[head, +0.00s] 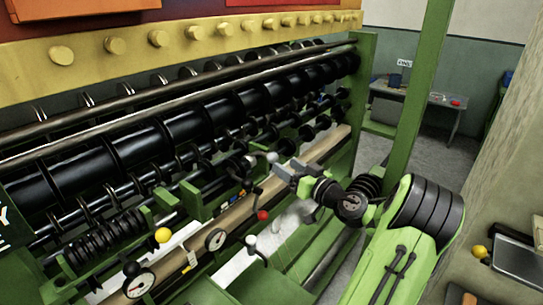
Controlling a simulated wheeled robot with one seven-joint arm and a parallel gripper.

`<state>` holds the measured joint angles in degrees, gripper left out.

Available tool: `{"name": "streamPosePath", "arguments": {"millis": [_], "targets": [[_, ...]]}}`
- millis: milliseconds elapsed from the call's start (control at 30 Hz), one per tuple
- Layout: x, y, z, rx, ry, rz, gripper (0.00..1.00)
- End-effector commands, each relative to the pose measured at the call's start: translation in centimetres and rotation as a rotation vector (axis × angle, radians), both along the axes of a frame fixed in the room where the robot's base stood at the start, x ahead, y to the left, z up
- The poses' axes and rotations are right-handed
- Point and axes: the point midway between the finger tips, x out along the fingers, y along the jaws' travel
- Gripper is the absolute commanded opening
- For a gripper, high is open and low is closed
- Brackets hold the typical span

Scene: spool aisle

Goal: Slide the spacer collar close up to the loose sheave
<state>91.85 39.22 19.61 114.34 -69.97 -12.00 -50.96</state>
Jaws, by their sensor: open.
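My gripper (281,171) is a grey hand at the end of my green and black arm. It reaches in from the right, over the brown front rail of a green machine, and is open. Nothing shows between its jaws. Beyond it, several dark sheaves (308,132) sit on a shaft that runs along the machine. The gripper appears apart from them in the picture. I cannot tell which sheave is the loose one. The spacer collar cannot be picked out among the small dark parts on the shafts, and the hand may hide some of them.
Long black rollers (180,135) and steel bars lie behind the shaft. A green post (418,80) rises at right. Grey floor and a table (440,113) lie beyond.

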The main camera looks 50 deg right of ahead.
Motion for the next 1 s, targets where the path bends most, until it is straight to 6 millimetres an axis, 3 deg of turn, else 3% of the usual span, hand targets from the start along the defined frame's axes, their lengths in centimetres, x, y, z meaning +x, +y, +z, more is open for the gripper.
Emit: {"name": "streamPosePath", "arguments": {"millis": [100,300,633,1000], "targets": [[3.1,-0.2,0.2,0.000,-0.001,0.005,0.58],[6.4,-0.6,0.1,0.001,0.000,0.002,0.58],[7.0,-0.8,0.0,0.001,0.001,0.000,0.58],[6.9,-0.8,0.0,0.001,0.002,0.000,0.02]]}}
